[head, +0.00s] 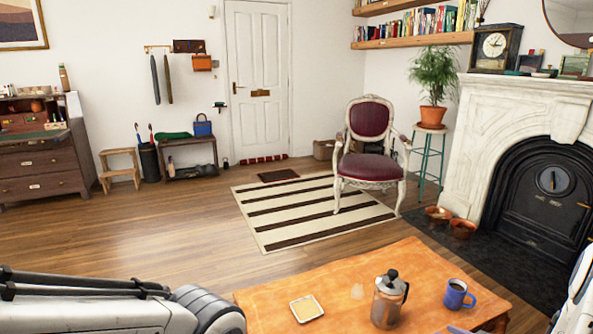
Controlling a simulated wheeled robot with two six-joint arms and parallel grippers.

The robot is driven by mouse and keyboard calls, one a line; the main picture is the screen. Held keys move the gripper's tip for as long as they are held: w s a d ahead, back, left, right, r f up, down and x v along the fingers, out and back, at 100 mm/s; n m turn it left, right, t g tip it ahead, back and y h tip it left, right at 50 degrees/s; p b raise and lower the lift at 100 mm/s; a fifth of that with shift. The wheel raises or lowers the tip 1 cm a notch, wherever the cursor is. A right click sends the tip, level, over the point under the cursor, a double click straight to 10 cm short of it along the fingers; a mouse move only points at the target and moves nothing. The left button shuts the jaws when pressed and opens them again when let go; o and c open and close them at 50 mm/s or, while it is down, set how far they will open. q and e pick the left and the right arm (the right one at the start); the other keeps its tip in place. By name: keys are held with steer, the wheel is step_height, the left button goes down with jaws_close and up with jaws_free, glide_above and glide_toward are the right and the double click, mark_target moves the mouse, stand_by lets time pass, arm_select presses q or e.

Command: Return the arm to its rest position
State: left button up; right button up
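My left arm shows as white and grey links at the bottom left of the head view, beside the left end of the orange-brown wooden table (355,272). A small white piece of my right side shows at the bottom right edge. Neither gripper is in the picture, so I cannot see whether either one holds anything.
A striped rug (290,215) and a red armchair (371,140) lie beyond the table. A marble fireplace (500,130) stands at the right, with two bowls (462,228) on its dark hearth. The wooden floor (120,235) at the left is clear.

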steer(key=w+a+r+n+g+h, duration=0.1)
steer(key=w+a+r+g+h, duration=0.15)
steer(key=w+a+r, duration=0.45)
steer(key=s+a+r+g+h, duration=0.15)
steer(key=a+r, duration=0.25)
steer(key=a, duration=0.5)
steer(key=s+a+r+g, duration=0.2)
steer(key=s+a+r, duration=0.15)
steer(key=a, duration=0.55)
steer(key=s+a+r+n+g, duration=0.1)
steer(key=s+a+r+g, duration=0.1)
steer(key=s+a, duration=0.5)
steer(key=s+a+r+n+g+y, duration=0.1)
steer(key=s+a+g, duration=0.1)
steer(key=s, duration=1)
steer(key=s+a+r+n+g, duration=0.1)
steer(key=s+a+r+g, duration=0.1)
steer(key=s+a, duration=0.5)
step_height(320, 180, up, 21)
steer(key=s+d+p, duration=0.2)
steer(key=p, duration=1.9)
